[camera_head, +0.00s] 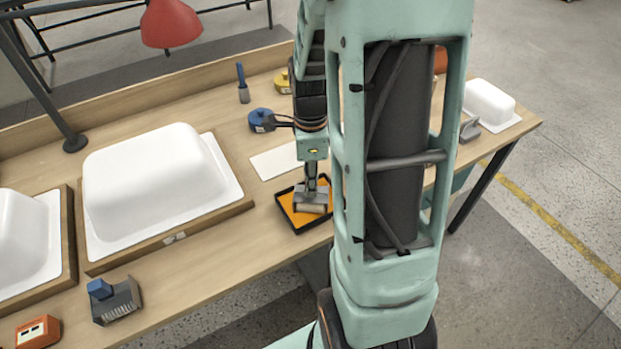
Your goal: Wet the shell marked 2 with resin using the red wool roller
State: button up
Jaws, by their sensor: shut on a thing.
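A large white shell (160,170) lies dome up on a wooden base at the left centre. A second white shell (22,245) is cut off by the left edge, and a small white one (490,100) stands at the far right. Their number marks are not legible. My gripper (311,178) points down and is shut on a roller (311,201) with a grey frame and a pale sleeve; no red shows on it. The roller is in or just above a black tray (286,215) with an orange bottom. Contact with the bottom is unclear.
A white sheet (275,162), a blue round tool (262,119) and a blue-handled brush (242,84) lie behind the tray. A blue-and-grey tool (115,300) and an orange box (38,332) lie front left. A red lamp (170,24) overhangs the back. My arm hides the bench's right middle.

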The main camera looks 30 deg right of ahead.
dwell(0.4)
notch_tip(320, 180, up, 7)
jog(key=p, duration=0.5)
jog(key=shift+f, duration=0.1)
jog(key=shift+f, duration=0.1)
dwell(0.3)
